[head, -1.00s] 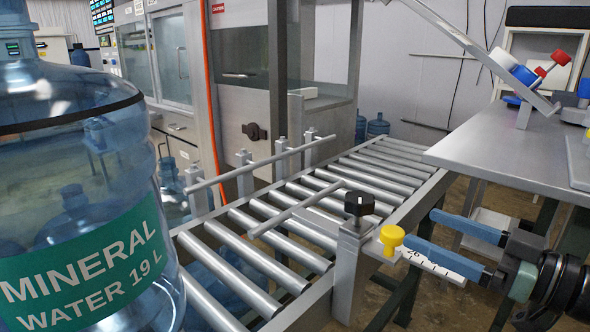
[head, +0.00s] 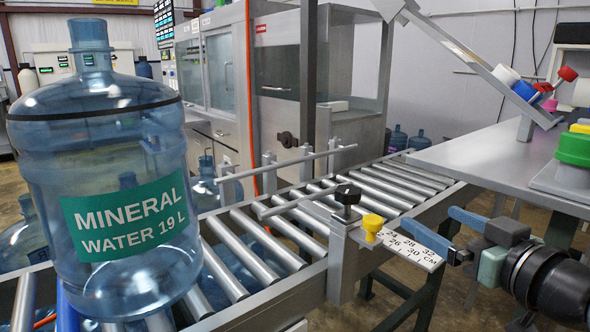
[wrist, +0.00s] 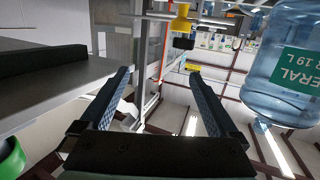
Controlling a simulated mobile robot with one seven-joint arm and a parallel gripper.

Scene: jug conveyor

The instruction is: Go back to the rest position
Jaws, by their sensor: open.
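My gripper (head: 462,233) is at the right of the head view, beside the conveyor and below the grey table's edge. Its two blue fingers are apart with nothing between them, and the wrist view (wrist: 163,105) shows the same. A large clear blue jug (head: 118,165) labelled "MINERAL WATER 19 L" stands upright on the conveyor (head: 262,243) at the left, well apart from my gripper. The jug also shows at the right of the wrist view (wrist: 285,60). A yellow knob (head: 372,224) and a white ruler scale (head: 412,247) are on the conveyor's side, close to my gripper.
A grey table (head: 490,150) is above and behind my gripper, with a green-topped object (head: 574,150) near its edge. A sloped chute (head: 470,60) holds coloured caps. A guide rail (head: 285,162) runs along the conveyor's far side. More jugs stand on the floor behind.

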